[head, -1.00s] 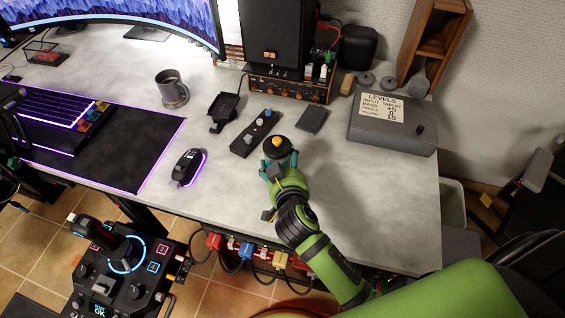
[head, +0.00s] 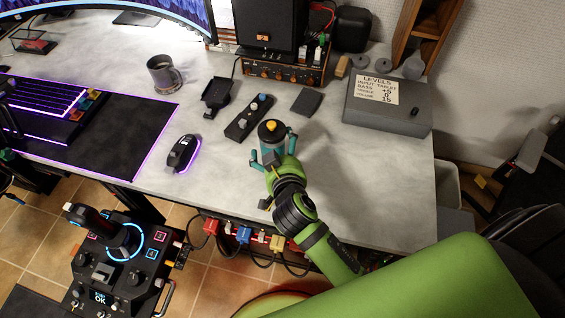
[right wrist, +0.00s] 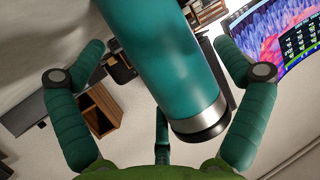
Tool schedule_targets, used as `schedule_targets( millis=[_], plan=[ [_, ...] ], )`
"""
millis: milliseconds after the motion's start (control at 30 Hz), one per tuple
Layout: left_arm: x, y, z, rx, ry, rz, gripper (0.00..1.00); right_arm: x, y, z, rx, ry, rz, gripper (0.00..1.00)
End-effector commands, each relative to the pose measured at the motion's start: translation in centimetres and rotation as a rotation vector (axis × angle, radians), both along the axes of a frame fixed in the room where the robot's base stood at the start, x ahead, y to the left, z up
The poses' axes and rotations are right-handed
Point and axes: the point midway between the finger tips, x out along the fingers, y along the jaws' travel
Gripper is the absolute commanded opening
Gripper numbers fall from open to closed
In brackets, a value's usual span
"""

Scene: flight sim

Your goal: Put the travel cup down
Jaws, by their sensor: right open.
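The travel cup (head: 270,133) stands upright on the desk's front part, with a dark lid and a yellow knob on top. In the right wrist view the cup (right wrist: 172,65) is a teal cylinder with a silver band and a black end. My right gripper (head: 273,149) is open at the cup's near side, with one teal finger to each side. In the right wrist view the fingers stand apart from the cup, with gaps on both sides. The gripper partly hides the cup's lower part in the head view. My left gripper is not in view.
The grey desk (head: 370,190) is clear to the right of the cup. A black slider box (head: 248,119) lies close behind it, and a mouse (head: 183,153) to the left. A mug (head: 163,75), a dark pad (head: 307,101) and the levels box (head: 388,107) are farther back.

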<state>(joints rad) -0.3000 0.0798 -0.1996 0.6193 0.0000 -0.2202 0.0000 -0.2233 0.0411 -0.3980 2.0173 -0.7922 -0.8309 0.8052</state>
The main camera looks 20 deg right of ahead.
Motion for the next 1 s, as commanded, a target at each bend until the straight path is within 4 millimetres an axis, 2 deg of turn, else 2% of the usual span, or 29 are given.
schedule_targets(
  millis=[300, 500, 667, 1000],
  plan=[
    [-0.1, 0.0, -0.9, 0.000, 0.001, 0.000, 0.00, -6.4, 1.1, 2.4, 0.005, 0.003, -0.003, 0.99],
    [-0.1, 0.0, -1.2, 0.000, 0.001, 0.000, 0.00, -8.9, 1.6, 3.6, 0.003, 0.002, -0.002, 0.99],
    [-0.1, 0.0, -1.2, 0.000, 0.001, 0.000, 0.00, -9.5, 1.7, 4.0, 0.001, 0.000, -0.004, 0.99],
    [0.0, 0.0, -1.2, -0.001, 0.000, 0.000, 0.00, -9.5, 1.7, 4.0, 0.001, -0.001, -0.003, 0.99]
  ],
)
